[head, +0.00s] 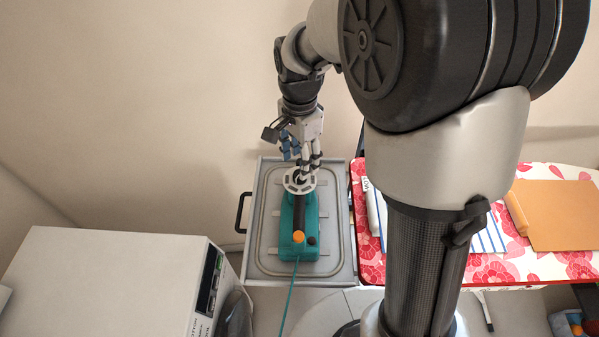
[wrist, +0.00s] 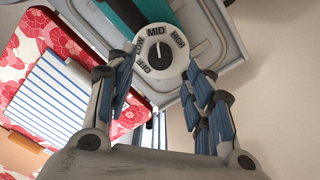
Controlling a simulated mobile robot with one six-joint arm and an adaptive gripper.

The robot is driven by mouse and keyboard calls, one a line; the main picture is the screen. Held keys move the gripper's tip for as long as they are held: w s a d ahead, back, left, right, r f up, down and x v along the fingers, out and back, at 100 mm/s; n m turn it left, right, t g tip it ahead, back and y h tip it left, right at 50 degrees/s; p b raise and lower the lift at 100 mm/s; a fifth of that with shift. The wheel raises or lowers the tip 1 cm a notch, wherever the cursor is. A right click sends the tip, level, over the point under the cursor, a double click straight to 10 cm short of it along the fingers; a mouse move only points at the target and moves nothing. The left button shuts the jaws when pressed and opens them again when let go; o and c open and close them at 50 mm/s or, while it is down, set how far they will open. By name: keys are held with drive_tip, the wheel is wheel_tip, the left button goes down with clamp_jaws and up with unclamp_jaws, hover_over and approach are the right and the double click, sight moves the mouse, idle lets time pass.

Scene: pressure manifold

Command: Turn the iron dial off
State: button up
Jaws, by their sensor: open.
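A teal iron (head: 288,222) with a black handle and an orange button lies on a grey tray (head: 335,255). Its white round dial (head: 288,185) is at the far end, partly behind my fingers. In the wrist view the dial (wrist: 141,62) is marked OFF, LOW, MID and HIGH around a dark centre knob (wrist: 157,52). The knob's light pointer line seems to point toward MID. My gripper (head: 308,168) hangs over the dial from above. In the wrist view my gripper (wrist: 160,75) is open, with fingers on both sides of the dial. Whether they touch it I cannot tell.
A floral ironing board (head: 560,265) with a striped cloth (head: 485,240) and an orange folded cloth (head: 555,215) is to the right. A white appliance (head: 120,285) stands at lower left. A wall (head: 150,90) is behind. A teal cord (head: 290,290) runs toward me.

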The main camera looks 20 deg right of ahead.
wheel_tip(320, 180, down, 5)
drive_tip(key=shift+b, duration=0.55)
drive_tip(key=c, duration=1.1)
